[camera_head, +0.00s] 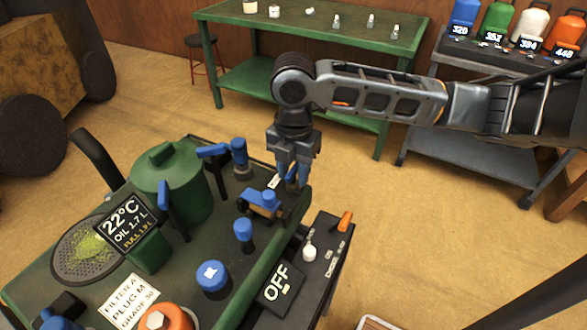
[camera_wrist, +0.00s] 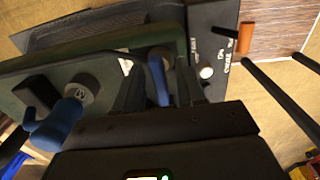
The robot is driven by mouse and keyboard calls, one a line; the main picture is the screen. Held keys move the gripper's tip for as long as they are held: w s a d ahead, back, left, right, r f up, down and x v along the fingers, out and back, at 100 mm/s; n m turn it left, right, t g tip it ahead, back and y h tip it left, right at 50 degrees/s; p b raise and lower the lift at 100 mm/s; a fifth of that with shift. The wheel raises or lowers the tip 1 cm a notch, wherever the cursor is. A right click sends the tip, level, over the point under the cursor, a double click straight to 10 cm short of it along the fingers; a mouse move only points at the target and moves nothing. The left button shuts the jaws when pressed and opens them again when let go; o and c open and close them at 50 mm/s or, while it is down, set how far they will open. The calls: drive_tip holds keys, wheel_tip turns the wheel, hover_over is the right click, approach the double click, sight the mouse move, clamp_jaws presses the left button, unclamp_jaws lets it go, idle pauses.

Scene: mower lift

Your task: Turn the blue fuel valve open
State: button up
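My gripper (camera_head: 291,180) points down at the far right edge of the green mower deck (camera_head: 236,290). A slim blue lever (camera_wrist: 158,82), which looks like the fuel valve handle, stands between its two dark fingers in the wrist view. The fingers are apart on either side of it; I see no clear grip on it. In the head view the fingers mostly hide this lever. A blue fitting (camera_head: 262,200) lies just left of the fingertips. Another blue handle with a grey cap (camera_wrist: 62,118) is left of the gripper in the wrist view.
A green canister (camera_head: 170,185), several blue knobs and caps, and a display (camera_head: 125,222) crowd the deck. A black panel reading OFF (camera_head: 278,290) with an orange lever (camera_head: 345,221) is at the right edge. A green table (camera_head: 300,40) stands behind. Open floor lies right.

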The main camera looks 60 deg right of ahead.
drive_tip(key=shift+c, duration=0.4)
clamp_jaws()
drive_tip(key=shift+n+b, duration=0.3)
drive_tip(key=n+b, duration=0.2)
drive_tip(key=n, duration=0.1)
drive_tip(key=shift+f+n, duration=0.1)
drive_tip(key=shift+n, duration=0.2)
drive_tip(key=n+b, duration=0.2)
drive_tip(key=n, duration=0.2)
drive_tip(key=shift+n, duration=0.3)
drive_tip(key=n+b, duration=0.2)
drive_tip(key=n, duration=0.2)
drive_tip(key=shift+n, duration=0.3)
drive_tip(key=shift+n+b, duration=0.45)
drive_tip(key=shift+n, duration=1.75)
